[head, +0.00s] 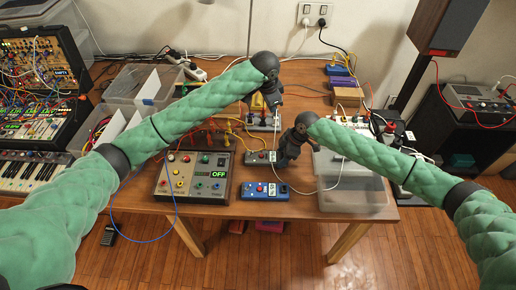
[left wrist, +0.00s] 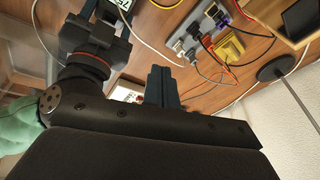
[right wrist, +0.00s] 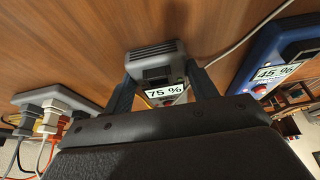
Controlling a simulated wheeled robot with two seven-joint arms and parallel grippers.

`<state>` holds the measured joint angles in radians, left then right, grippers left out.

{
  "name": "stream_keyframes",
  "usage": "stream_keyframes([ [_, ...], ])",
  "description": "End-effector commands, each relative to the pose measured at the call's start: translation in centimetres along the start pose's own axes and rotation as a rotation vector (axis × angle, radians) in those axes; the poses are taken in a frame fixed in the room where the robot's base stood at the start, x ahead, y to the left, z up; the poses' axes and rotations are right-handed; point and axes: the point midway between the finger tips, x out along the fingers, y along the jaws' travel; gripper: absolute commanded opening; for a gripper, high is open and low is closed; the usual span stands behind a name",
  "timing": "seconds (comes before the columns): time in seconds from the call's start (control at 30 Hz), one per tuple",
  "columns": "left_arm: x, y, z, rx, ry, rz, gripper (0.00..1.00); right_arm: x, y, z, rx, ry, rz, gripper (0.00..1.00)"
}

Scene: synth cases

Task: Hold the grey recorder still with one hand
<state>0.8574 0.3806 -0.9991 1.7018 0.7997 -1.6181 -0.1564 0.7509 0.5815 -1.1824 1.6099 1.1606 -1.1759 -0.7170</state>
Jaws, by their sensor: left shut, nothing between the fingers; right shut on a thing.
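The grey recorder (head: 258,157) lies on the wooden table, near the middle of the head view. In the right wrist view the recorder (right wrist: 156,62) shows a "75 %" display and a red button. My right gripper (head: 282,161) is at the recorder's right end in the head view. In the right wrist view its two fingers (right wrist: 163,88) are closed against the recorder's sides. My left gripper (head: 273,103) is shut and empty, farther back above a grey box with cables (head: 262,124). Its fingers (left wrist: 161,86) are together in the left wrist view.
Cables cross the table around my grippers.

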Motion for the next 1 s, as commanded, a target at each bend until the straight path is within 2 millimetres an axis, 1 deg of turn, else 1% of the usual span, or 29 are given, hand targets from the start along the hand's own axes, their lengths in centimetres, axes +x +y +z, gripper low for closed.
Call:
stream_keyframes([
  [0.03, 0.8, 1.3, 1.0, 0.015, -0.058, -0.002, 0.0, 0.0, 0.0, 0.0, 0.0, 0.0, 0.0, 0.26],
  [0.1, 1.9, 3.0, 2.4, 0.03, -0.132, -0.003, 0.0, 0.0, 0.0, 0.0, 0.0, 0.0, 0.0, 0.26],
  [0.2, 3.0, 4.7, 4.3, 0.045, -0.221, -0.009, 0.0, 0.0, 0.0, 0.0, 0.0, 0.0, 0.0, 0.26],
  [0.33, 3.8, 6.1, 5.9, 0.057, -0.292, -0.015, 0.0, 0.0, 0.0, 0.0, 0.0, 0.0, 0.0, 0.26],
  [0.5, 4.1, 6.7, 6.6, 0.063, -0.324, -0.018, 0.0, 0.0, 0.0, 0.0, 0.0, 0.0, 0.0, 0.26],
  [0.83, 4.3, 6.6, 6.7, 0.062, -0.323, -0.018, 0.0, 0.0, 0.0, 0.0, 0.0, 0.0, 0.0, 0.26],
  [0.93, 4.8, 6.6, 6.9, 0.061, -0.324, -0.017, 0.0, 0.0, 0.0, 0.0, 0.0, 0.0, 0.0, 0.26],
  [1.0, 5.5, 6.6, 7.1, 0.06, -0.324, -0.017, 0.0, 0.0, 0.0, 0.0, 0.0, 0.0, 0.0, 0.26],
])
